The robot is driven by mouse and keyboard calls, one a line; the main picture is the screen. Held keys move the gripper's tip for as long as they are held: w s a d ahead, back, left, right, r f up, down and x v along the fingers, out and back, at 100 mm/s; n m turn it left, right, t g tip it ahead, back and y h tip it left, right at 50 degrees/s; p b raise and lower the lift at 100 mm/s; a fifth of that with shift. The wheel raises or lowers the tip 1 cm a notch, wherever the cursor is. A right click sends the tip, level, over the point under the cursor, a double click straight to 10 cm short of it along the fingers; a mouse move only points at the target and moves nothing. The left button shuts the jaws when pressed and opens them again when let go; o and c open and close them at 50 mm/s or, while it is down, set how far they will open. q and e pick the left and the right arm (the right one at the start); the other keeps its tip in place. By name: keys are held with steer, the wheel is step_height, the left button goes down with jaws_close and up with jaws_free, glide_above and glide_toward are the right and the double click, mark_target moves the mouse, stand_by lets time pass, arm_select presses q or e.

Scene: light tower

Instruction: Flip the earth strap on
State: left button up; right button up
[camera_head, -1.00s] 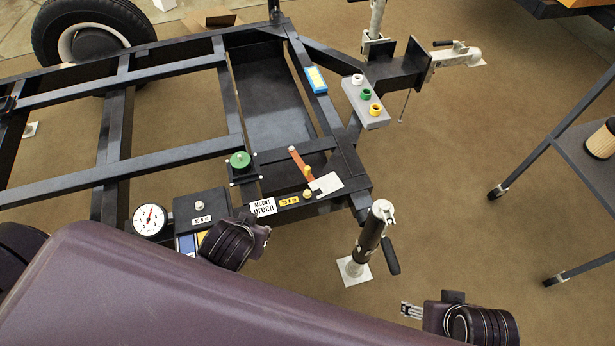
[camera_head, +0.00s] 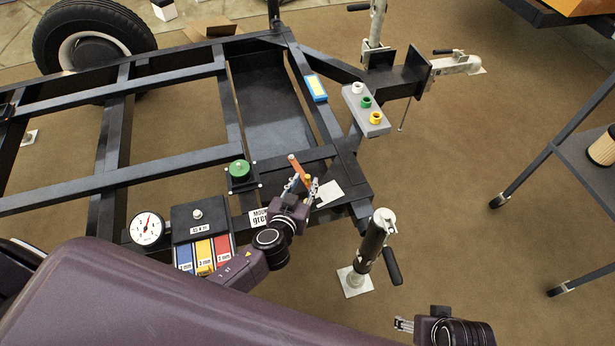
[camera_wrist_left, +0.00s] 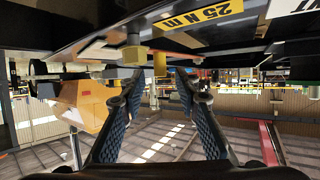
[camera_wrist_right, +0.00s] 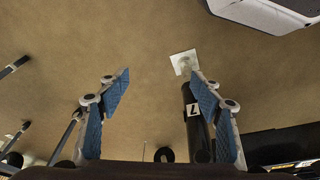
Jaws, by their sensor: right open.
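The earth strap appears as a short orange-copper bar (camera_head: 297,168) on the trailer frame near the drawbar. My left gripper (camera_head: 300,187) is at the strap's near end, over the frame's front edge, and partly hides it. Whether the fingers touch the strap cannot be told. My right gripper (camera_head: 403,325) is open and empty, off to the lower right, away from the trailer.
A green knob (camera_head: 239,169), a gauge (camera_head: 147,228) and coloured blocks (camera_head: 203,254) sit left of my left gripper. A grey box with coloured sockets (camera_head: 366,112) is on the drawbar. The jack post (camera_head: 371,243) stands close right. Floor beyond it is clear.

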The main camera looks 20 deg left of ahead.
mark_target(306, 178)
arm_select(q)
steer(key=shift+x, duration=1.95)
arm_select(e)
steer(key=shift+r, duration=1.2)
arm_select(q)
steer(key=shift+c, duration=0.7)
jaws_close()
